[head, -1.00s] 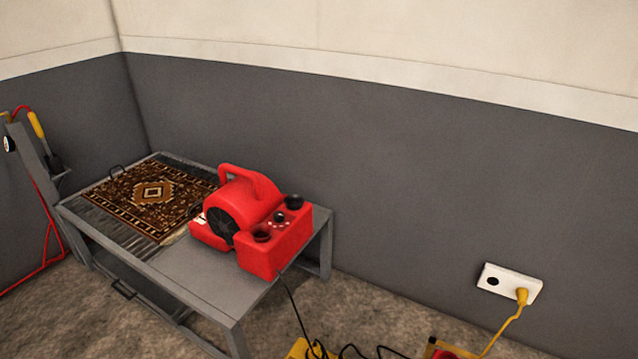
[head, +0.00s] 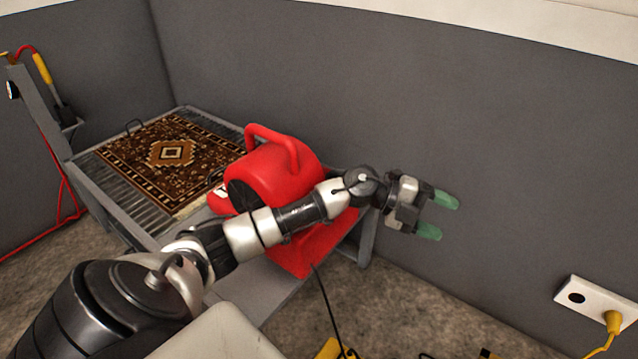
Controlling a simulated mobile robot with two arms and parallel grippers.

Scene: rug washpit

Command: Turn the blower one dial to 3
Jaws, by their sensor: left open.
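The red blower (head: 285,170) stands on the right part of the grey metal table. Its carrying handle and round dark side intake show. My left arm crosses in front of the blower and hides its control face, so no dial shows now. My left gripper (head: 441,217) has two green-tipped fingers, spread apart and empty. It is to the right of the blower, past the table's right end and in front of the grey wall. My right gripper is out of view.
A patterned rug (head: 171,153) lies on the table's slatted left part. A white wall socket (head: 596,298) with a yellow plug is at the lower right. A black cable (head: 328,305) runs down from the blower to yellow items on the floor. A grey post stands at left.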

